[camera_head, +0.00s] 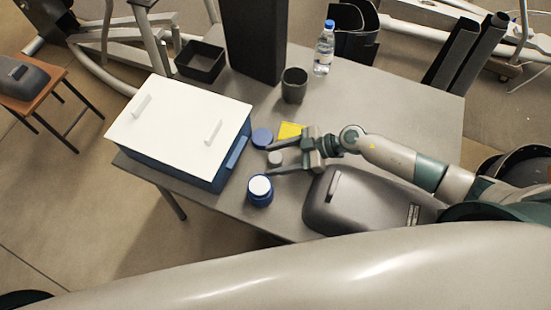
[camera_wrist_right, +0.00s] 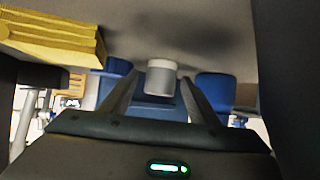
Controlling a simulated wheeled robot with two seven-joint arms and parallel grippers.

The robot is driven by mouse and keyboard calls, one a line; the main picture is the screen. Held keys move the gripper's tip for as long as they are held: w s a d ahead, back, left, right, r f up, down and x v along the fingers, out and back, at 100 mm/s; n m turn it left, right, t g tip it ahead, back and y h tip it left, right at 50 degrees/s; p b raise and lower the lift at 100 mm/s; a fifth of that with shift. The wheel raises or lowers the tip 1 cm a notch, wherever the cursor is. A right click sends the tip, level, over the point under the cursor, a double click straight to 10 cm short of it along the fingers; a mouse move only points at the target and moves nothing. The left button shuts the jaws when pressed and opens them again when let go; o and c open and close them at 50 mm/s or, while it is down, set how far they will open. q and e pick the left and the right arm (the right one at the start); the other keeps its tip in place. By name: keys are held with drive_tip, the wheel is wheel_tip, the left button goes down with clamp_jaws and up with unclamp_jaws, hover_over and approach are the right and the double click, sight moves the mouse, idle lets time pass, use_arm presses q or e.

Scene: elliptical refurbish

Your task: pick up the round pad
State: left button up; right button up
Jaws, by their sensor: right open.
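Two small round things could be the round pad, and I cannot tell which for certain. One is a short grey round piece (camera_head: 275,158), with a pale top band in the right wrist view (camera_wrist_right: 161,78). The other is a blue round disc (camera_head: 262,137), partly showing in the wrist view (camera_wrist_right: 118,66). My right gripper (camera_head: 268,161) is open, low over the table, with one finger on each side of the grey piece. I see no grip on it. The blue disc lies outside the fingers, beyond the far one. My left gripper is not in view.
A blue jar with a white lid (camera_head: 260,190) stands close to the near finger. A yellow stack (camera_head: 290,131) lies beyond the gripper. A white-lidded blue box (camera_head: 180,125) stands left, a dark grey case (camera_head: 350,200) near right. A cup (camera_head: 294,85) and bottle (camera_head: 324,50) stand farther back.

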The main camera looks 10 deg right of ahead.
sight(275, 157)
idle(0.3)
drive_tip(key=c, duration=1.1)
drive_tip(key=shift+o, duration=0.2)
wheel_tip(275, 157, up, 10)
drive_tip(key=shift+p, duration=0.45)
